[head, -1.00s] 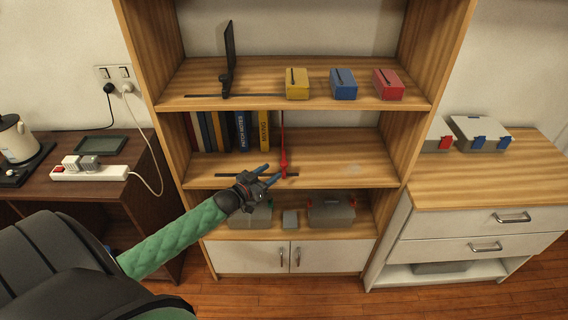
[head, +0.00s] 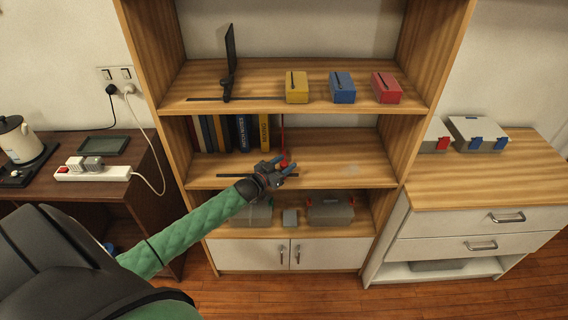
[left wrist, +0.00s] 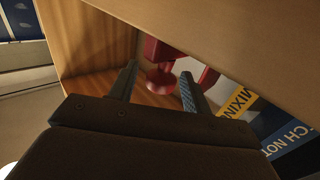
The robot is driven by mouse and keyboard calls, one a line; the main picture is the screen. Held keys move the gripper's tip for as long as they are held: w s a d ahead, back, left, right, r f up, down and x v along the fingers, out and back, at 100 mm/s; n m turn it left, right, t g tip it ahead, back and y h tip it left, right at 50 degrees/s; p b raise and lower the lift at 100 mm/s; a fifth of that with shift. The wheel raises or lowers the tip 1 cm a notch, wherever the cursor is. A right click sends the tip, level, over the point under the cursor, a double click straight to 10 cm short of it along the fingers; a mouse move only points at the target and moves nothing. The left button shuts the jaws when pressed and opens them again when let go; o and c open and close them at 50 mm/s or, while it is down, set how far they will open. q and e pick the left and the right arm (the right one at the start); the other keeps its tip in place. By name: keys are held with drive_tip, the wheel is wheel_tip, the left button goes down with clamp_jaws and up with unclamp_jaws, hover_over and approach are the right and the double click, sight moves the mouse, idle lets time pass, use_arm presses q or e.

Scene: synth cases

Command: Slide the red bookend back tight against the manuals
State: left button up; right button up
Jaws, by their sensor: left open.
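The red bookend (head: 283,135) stands on the middle shelf as a thin upright, seen almost edge-on. A small gap shows between it and the yellow manual (head: 264,133), the rightmost of the row of manuals (head: 241,134). My left gripper (head: 279,163) is open at the bookend's lower front, partly hiding its base. In the left wrist view, a round red knob of the bookend (left wrist: 160,81) shows between the two open fingers (left wrist: 158,70). I cannot tell whether they touch it. The manuals (left wrist: 285,138) show at lower right there. My right gripper is not in view.
The upper shelf (head: 205,78) above holds a black bookend (head: 229,65) and yellow (head: 297,88), blue (head: 342,88) and red (head: 386,88) boxes. The middle shelf (head: 345,172) is clear to the right of the bookend. Grey bins (head: 330,212) sit below.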

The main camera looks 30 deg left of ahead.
use_arm(q)
clamp_jaws()
drive_tip(key=s+a, duration=0.2)
drive_tip(key=a, duration=0.1)
drive_tip(key=s+a, duration=0.2)
drive_tip(key=a, duration=0.2)
drive_tip(key=s+a, duration=0.3)
drive_tip(key=a, duration=0.1)
drive_tip(key=shift+a, duration=0.15)
drive_tip(key=shift+s+a, duration=0.1)
drive_tip(key=shift+a, duration=0.15)
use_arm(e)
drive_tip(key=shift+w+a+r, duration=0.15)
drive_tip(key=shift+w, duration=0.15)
use_arm(q)
unclamp_jaws()
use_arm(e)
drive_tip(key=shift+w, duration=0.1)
